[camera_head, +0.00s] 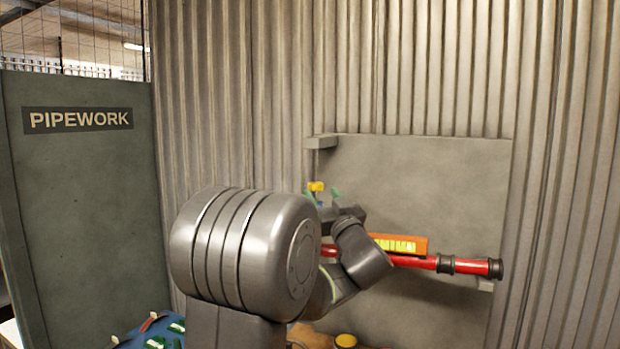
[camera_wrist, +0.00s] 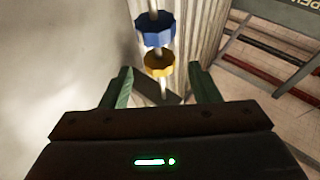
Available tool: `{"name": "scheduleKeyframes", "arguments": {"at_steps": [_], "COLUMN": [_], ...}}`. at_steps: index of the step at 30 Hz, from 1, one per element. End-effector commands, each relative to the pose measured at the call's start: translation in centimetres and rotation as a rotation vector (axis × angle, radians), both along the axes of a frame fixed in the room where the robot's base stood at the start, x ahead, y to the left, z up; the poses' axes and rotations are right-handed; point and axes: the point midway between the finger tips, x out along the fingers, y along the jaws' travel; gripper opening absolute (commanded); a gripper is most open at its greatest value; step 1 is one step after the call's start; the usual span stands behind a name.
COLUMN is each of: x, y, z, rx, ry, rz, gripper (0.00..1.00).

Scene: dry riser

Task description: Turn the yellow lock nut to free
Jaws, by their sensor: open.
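The yellow lock nut (camera_wrist: 159,64) is a lobed ring on a pale rod in the wrist view. A larger blue lobed wheel (camera_wrist: 155,30) sits farther along the same rod. My gripper (camera_wrist: 160,69) is open, with one green finger on each side of the yellow nut in that picture. Gaps show on both sides, and I cannot tell if the nut is fully between the fingers in depth. In the head view the yellow nut (camera_head: 316,186) shows small between the green fingertips of my gripper (camera_head: 322,194). My arm hides much of what lies below.
A red pipe (camera_head: 415,261) with black couplings crosses the grey panel (camera_head: 430,190), with an orange block (camera_head: 410,243) with a yellow-green strip on it. A corrugated wall (camera_head: 240,110) stands behind. A dark PIPEWORK board (camera_head: 80,210) is at left. Blue and yellow items show low down.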

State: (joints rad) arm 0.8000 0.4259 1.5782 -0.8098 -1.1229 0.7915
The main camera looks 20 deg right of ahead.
Motion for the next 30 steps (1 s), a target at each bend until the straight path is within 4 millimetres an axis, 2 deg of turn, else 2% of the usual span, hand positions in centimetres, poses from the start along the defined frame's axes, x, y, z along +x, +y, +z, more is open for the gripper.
{"name": "scheduleKeyframes", "arguments": {"at_steps": [3,10,15,23,30], "x": [2.4,5.5,6.3,6.4,6.4], "y": [0.0,-0.1,-0.1,-0.1,-0.1], "z": [1.3,2.4,2.7,2.7,2.7], "rx": [0.0,0.0,0.0,0.0,0.0], "ry": [0.0,-0.001,0.0,0.0,0.0], "rz": [0.002,0.0,0.0,-0.001,-0.001], "gripper": [0.55,0.55,0.55,0.55,0.11]}}
